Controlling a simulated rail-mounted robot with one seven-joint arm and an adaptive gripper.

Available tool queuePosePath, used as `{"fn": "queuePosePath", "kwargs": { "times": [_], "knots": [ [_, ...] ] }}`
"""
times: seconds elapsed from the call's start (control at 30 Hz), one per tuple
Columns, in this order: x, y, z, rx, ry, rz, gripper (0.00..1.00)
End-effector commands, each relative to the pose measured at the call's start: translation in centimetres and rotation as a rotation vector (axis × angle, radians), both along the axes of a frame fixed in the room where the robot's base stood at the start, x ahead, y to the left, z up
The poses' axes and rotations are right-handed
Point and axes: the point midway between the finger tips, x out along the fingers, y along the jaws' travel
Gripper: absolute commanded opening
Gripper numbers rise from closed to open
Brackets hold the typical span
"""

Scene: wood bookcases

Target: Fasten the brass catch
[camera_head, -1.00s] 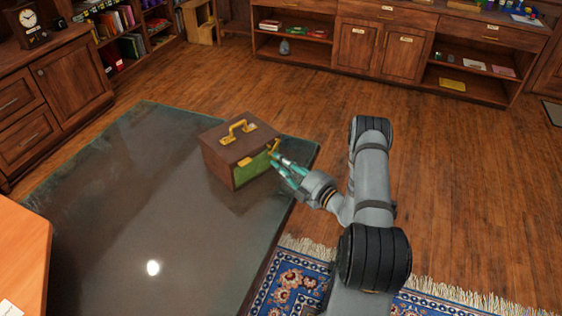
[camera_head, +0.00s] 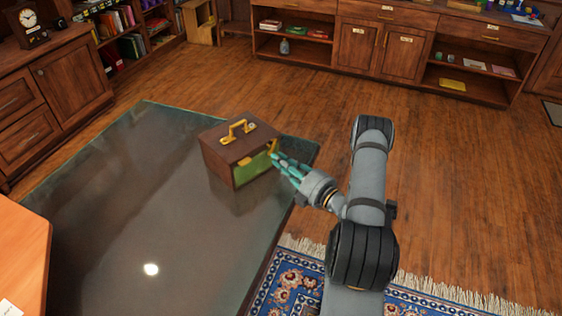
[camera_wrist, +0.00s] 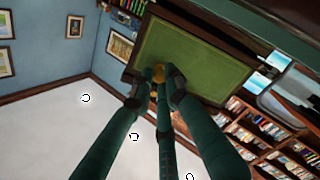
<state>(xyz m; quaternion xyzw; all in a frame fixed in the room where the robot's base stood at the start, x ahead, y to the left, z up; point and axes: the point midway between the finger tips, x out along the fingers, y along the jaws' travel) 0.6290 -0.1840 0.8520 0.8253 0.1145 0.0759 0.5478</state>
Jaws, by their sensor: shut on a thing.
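A dark brown wooden box (camera_head: 222,167) with a brass handle (camera_head: 237,131) on its lid stands on the glossy dark table. Its front face is green, and the green panel (camera_wrist: 190,60) fills the upper middle of the wrist view. A brass piece, which looks like the catch (camera_wrist: 158,73), sits at the panel's lower edge between my fingertips. My gripper (camera_head: 274,157), with teal fingers, is at the right end of the box's front. It is shut on the brass catch, and the fingertips partly hide it. Another brass piece (camera_head: 245,161) shows further left on the front.
The glossy table (camera_head: 120,220) is clear to the left of and in front of the box. A patterned rug (camera_head: 290,285) lies by the table's near right edge. Wooden cabinets (camera_head: 385,50) stand along the far wall, with open floor before them.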

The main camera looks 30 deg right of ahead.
Motion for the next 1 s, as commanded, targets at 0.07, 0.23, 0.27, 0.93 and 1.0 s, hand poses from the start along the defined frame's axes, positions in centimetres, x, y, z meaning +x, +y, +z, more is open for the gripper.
{"fn": "queuePosePath", "kwargs": {
  "times": [0.07, 0.23, 0.27, 0.93, 1.0],
  "knots": [
    [0.01, 0.01, -0.03, -0.064, -0.018, -0.001, 0.0],
    [0.02, 0.01, -0.01, -0.19, -0.054, 0.0, 0.0],
    [0.01, -0.04, -0.02, -0.209, -0.06, -0.001, 0.0],
    [-0.01, -0.01, 0.01, -0.4, -0.113, 0.0, 0.0],
    [-0.01, -0.01, 0.01, -0.4, -0.113, 0.0, 0.0]
  ]
}}
